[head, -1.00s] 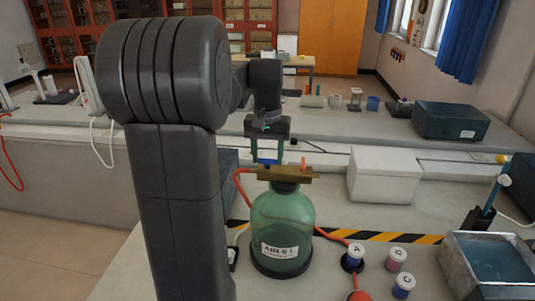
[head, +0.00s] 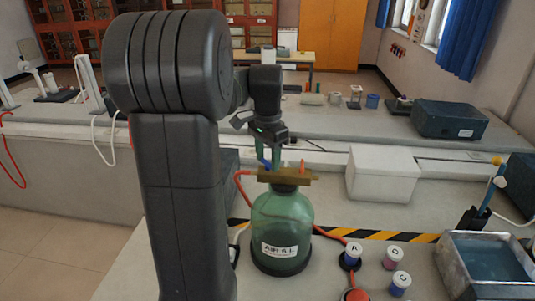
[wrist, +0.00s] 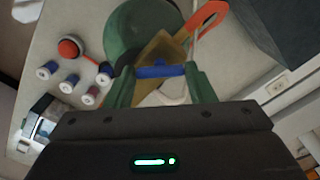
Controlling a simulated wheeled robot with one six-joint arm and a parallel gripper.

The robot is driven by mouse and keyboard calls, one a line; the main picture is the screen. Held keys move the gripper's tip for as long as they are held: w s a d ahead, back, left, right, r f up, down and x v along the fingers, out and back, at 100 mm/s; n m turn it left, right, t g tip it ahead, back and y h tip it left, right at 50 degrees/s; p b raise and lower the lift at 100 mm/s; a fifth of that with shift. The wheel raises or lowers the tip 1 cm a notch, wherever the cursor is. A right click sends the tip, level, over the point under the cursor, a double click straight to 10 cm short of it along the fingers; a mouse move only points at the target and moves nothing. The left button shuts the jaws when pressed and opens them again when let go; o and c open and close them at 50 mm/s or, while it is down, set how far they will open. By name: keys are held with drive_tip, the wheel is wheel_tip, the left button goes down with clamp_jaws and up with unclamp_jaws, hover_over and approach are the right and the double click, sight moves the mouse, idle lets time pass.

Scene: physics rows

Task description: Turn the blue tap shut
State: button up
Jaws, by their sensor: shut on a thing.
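The blue tap (head: 266,163) sits on a brass block (head: 288,176) on top of a green glass jar (head: 282,215) labelled "AIR 6 L". My gripper (head: 276,157) points down at the tap from above. In the wrist view the blue tap (wrist: 161,71) lies as a bar across the gap between my two green fingers. My gripper (wrist: 161,76) is shut on it. The brass block (wrist: 160,47) and the jar (wrist: 125,35) show beyond it. In the head view the fingers partly hide the tap.
An orange-red piece (head: 302,164) stands on the block's right side. Red hoses run from the jar. Several small labelled pots (head: 391,258), a water tray (head: 487,258) and a white box (head: 382,173) stand to the right. Striped tape (head: 385,236) crosses the bench.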

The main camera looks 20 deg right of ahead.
sight(268, 161)
drive_tip(key=m, duration=0.4)
drive_tip(key=shift+m, duration=2.6)
drive_tip(key=o, duration=1)
drive_tip(key=shift+r, duration=0.1)
wheel_tip(268, 161, up, 14)
drive_tip(key=shift+f+b, duration=0.15)
drive_tip(key=shift+b, duration=0.3)
drive_tip(key=shift+f, duration=0.1)
